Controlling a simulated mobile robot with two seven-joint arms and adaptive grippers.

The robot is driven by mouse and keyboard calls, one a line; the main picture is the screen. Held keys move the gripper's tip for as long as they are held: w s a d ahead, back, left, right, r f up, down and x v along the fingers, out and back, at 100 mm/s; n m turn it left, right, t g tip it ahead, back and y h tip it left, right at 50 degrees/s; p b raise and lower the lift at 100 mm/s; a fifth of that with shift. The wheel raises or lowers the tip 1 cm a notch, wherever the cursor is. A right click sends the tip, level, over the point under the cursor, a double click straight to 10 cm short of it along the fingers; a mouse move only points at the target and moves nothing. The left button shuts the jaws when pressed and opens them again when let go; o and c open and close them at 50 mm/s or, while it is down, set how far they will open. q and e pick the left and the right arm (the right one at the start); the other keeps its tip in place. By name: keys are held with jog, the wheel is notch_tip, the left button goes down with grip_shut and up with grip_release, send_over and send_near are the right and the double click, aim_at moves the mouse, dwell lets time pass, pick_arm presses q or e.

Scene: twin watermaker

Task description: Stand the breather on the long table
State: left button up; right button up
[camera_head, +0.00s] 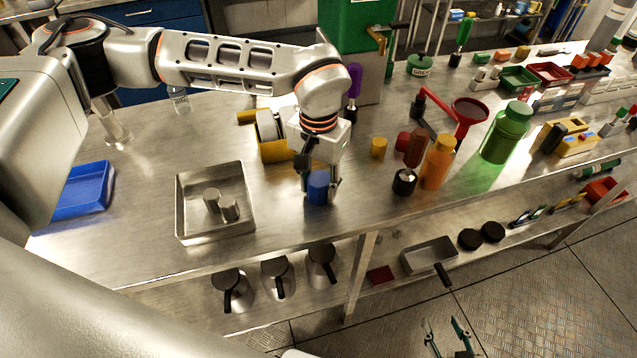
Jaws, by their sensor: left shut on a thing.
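The breather appears to be the small blue cylinder (318,189) between the fingers of my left gripper (320,190). The gripper points down and is shut on it. The cylinder looks upright, at or just above the long table's (270,260) steel top, near the front edge. I cannot tell whether its base touches the top. My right gripper (444,327) is at the bottom of the view, over the floor in front of the table, with its fingers apart and empty.
A steel tray (180,212) with metal cylinders stands left of the held piece, and a blue tray (92,192) further left. An orange bottle (437,163), a black-based item (404,182) and a green bottle (506,132) stand to the right. Dark-handled jugs (277,278) sit on the lower shelf.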

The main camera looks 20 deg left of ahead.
aim_at(319, 180)
pick_arm(q)
jog(key=shift+f, duration=0.1)
jog(key=o, duration=1.1)
jog(key=shift+r, duration=0.5)
notch_tip(319, 180, up, 11)
jog(key=shift+r, duration=0.15)
